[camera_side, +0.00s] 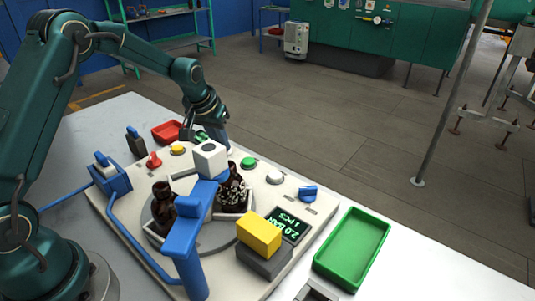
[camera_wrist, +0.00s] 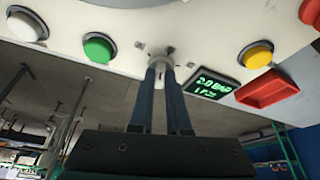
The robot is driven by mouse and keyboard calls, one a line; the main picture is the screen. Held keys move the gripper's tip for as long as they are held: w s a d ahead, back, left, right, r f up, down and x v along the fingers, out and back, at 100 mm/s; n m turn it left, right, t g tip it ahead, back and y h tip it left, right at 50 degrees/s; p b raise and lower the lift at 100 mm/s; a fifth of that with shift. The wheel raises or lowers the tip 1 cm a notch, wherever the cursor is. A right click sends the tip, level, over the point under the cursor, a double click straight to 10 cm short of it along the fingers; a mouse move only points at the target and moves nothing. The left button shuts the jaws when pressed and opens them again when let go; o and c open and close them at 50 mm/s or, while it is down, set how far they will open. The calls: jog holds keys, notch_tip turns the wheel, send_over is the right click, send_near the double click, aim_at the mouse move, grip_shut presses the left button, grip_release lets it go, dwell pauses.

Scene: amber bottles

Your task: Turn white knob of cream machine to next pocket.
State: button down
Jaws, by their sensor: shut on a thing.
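The cream machine (camera_side: 128,224) stands on the pale table, with a round grey turntable (camera_side: 152,226) holding dark amber bottles (camera_side: 163,208). My gripper (camera_wrist: 160,66) is shut at the machine's far edge, between the green button (camera_wrist: 98,47) and the small green-lit display (camera_wrist: 213,87). Its two dark fingers are close together on the white knob (camera_wrist: 161,53), of which only a small pale part shows between the tips. In the side view my gripper (camera_side: 220,148) is behind the white-topped block, and the knob is mostly hidden there.
The white-topped block on a blue post (camera_side: 185,245) rises over the turntable. A white button (camera_side: 275,177), a yellow button (camera_side: 177,149) and a blue knob (camera_side: 308,192) are on the panel. A red tray (camera_side: 167,131) lies beyond; a green tray (camera_side: 352,247) is at right.

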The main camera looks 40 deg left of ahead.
jog(key=shift+s+a+m+h, duration=0.15)
jog(key=shift+m+h, duration=0.45)
jog(key=shift+m, duration=1.1)
jog(key=c, duration=0.9)
grip_release()
jog(key=shift+v, duration=2.5)
jog(key=shift+a, duration=0.1)
